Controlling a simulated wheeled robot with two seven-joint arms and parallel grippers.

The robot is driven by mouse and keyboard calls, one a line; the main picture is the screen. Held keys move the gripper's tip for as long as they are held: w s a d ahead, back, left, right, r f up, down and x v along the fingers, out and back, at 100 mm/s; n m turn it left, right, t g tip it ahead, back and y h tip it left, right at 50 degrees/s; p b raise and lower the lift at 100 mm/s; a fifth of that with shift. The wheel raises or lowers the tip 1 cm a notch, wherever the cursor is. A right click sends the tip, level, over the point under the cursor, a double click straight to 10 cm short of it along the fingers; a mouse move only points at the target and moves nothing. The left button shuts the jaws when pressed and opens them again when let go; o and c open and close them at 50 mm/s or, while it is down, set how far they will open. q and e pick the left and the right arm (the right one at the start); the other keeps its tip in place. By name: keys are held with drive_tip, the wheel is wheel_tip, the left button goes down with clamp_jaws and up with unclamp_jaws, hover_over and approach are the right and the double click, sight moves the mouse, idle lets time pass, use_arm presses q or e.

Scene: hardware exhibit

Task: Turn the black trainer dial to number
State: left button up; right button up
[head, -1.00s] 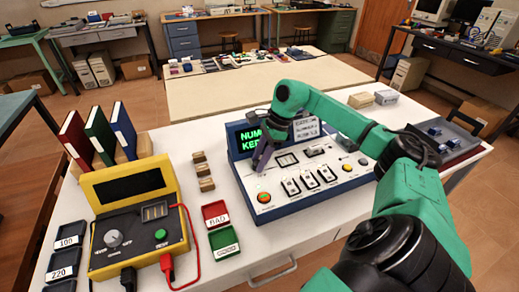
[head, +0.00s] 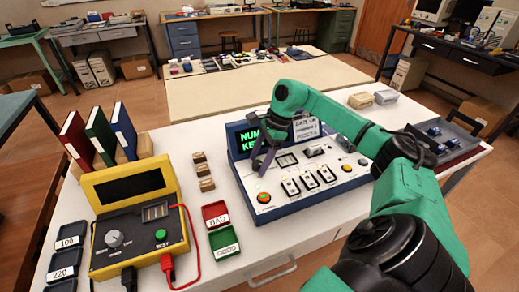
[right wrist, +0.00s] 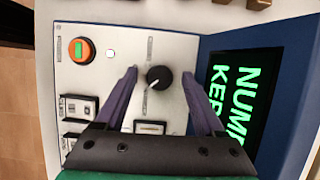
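The black trainer dial (right wrist: 160,77) is a round knob on the white panel of the blue trainer console (head: 318,199). Its white mark points to the lower left in the right wrist view. My right gripper (right wrist: 159,73) is open, with one purple finger on each side of the dial and a gap on both sides. In the head view my right gripper (head: 262,160) is over the panel's left part, and I cannot make out the dial there. The console's screen (right wrist: 238,92) shows green letters, partly cut off, reading "NUM" and "KE". My left gripper is not in view.
The panel also carries an orange-ringed green button (right wrist: 80,50) and several switches (head: 308,181). A yellow tester (head: 183,205) with its own grey knob stands left.

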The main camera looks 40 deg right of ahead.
drive_tip(key=v, duration=1.4)
drive_tip(key=shift+r+p, duration=0.2)
drive_tip(key=shift+p, duration=0.25)
drive_tip(key=shift+d, duration=0.15)
